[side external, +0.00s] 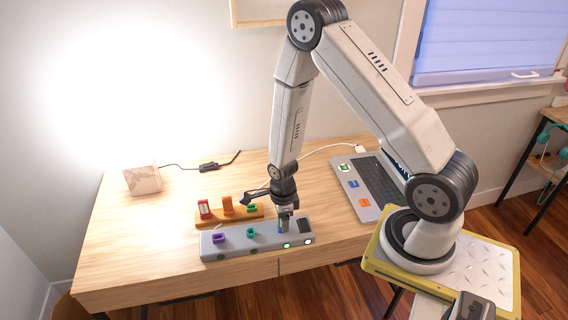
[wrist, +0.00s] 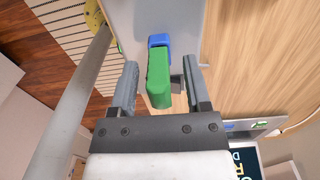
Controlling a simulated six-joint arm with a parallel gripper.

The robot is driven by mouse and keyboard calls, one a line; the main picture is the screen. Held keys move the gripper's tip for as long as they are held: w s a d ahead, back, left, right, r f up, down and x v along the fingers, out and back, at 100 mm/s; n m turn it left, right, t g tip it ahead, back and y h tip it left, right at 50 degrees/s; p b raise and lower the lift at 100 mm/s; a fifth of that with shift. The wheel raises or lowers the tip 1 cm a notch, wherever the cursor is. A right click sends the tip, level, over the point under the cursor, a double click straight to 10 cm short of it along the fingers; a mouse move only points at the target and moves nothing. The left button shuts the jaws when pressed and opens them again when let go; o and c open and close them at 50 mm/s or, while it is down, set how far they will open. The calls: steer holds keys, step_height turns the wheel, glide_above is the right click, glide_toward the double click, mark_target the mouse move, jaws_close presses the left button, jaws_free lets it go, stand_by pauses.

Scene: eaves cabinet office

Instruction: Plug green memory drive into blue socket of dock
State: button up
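The green memory drive (wrist: 158,80) stands at the blue socket (wrist: 160,40) of the dock in the wrist view. Its lower end meets the socket, but how deep it sits cannot be told. My gripper (wrist: 159,64) has a finger on each side of the drive, with gaps between fingers and drive, so it is open around it. In the side view my gripper (side external: 284,221) is low over the right part of the grey dock (side external: 238,250) and mostly hides the drive. Purple (side external: 219,239) and teal (side external: 251,233) sockets are empty.
A wooden rack (side external: 237,217) behind the dock holds a red drive (side external: 204,208) and an orange drive (side external: 227,205), with an empty green holder (side external: 252,208). A laptop (side external: 368,184) lies to the right. A wooden block (side external: 142,180) is far left; the left tabletop is clear.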

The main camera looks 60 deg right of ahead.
steer(key=shift+r, duration=0.1)
stand_by(0.3)
steer(key=shift+r, duration=3.8)
steer(key=s+a+r+n+t, duration=0.1)
steer(key=r+n, duration=0.5)
steer(key=n, duration=0.7)
steer(key=s+a+r+n+t, duration=0.1)
steer(key=s+a+r+n, duration=0.2)
steer(key=n, duration=1.1)
steer(key=a+r, duration=0.2)
steer(key=a, duration=0.1)
steer(key=shift+a+r+t, duration=0.15)
steer(key=shift+r+t, duration=0.15)
steer(key=shift+r, duration=0.1)
